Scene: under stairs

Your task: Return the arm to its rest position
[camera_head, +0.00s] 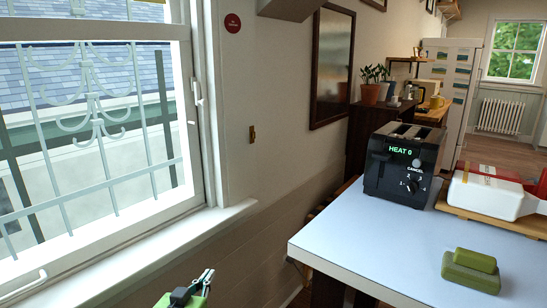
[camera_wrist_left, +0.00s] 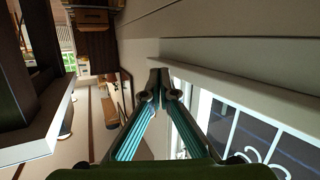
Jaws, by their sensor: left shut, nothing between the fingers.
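My left gripper (camera_head: 207,275) shows at the bottom of the head view, below the window sill and left of the table. Its fingers point up and are closed with nothing between them. In the left wrist view its two fingers (camera_wrist_left: 159,82) reach away from the camera and come together at the tips. Only the end of the left arm shows in the head view. My right gripper is not in view.
A barred window (camera_head: 95,130) with a white sill (camera_head: 130,258) is at the left. A light-blue table (camera_head: 390,238) stands at the right with a black toaster (camera_head: 400,165), a green block (camera_head: 472,272) and a white-and-red object (camera_head: 488,192). Between the wall and table is a gap.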

